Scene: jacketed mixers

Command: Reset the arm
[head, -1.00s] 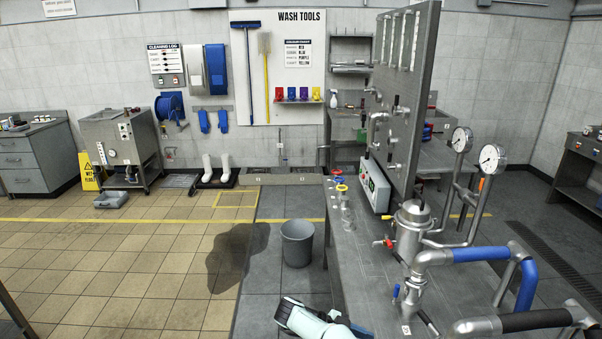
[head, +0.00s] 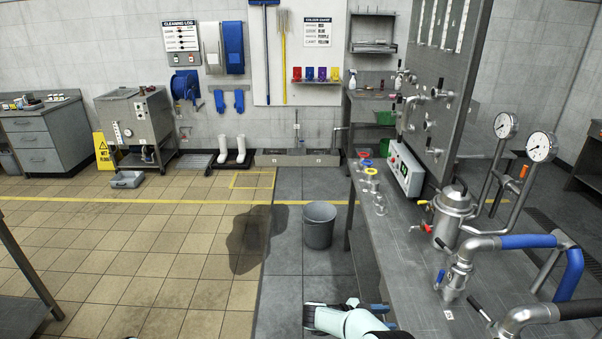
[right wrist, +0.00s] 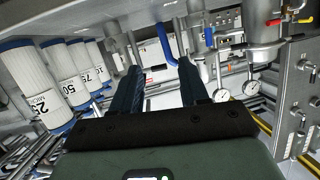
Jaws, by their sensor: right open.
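My right gripper shows in the right wrist view (right wrist: 160,68) with its two dark fingers apart and nothing between them. In the head view, my pale right arm and part of the dark gripper show at the bottom edge, beside the left side of the steel bench (head: 415,265). The fingertips are not clear there. My left arm and gripper are not in view.
A steel mixer vessel (head: 454,210), pipes with blue sleeves (head: 527,241) and two gauges stand on the bench at right. A grey bucket (head: 319,226) stands on the floor left of the bench. The tiled floor (head: 140,240) at left is mostly clear.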

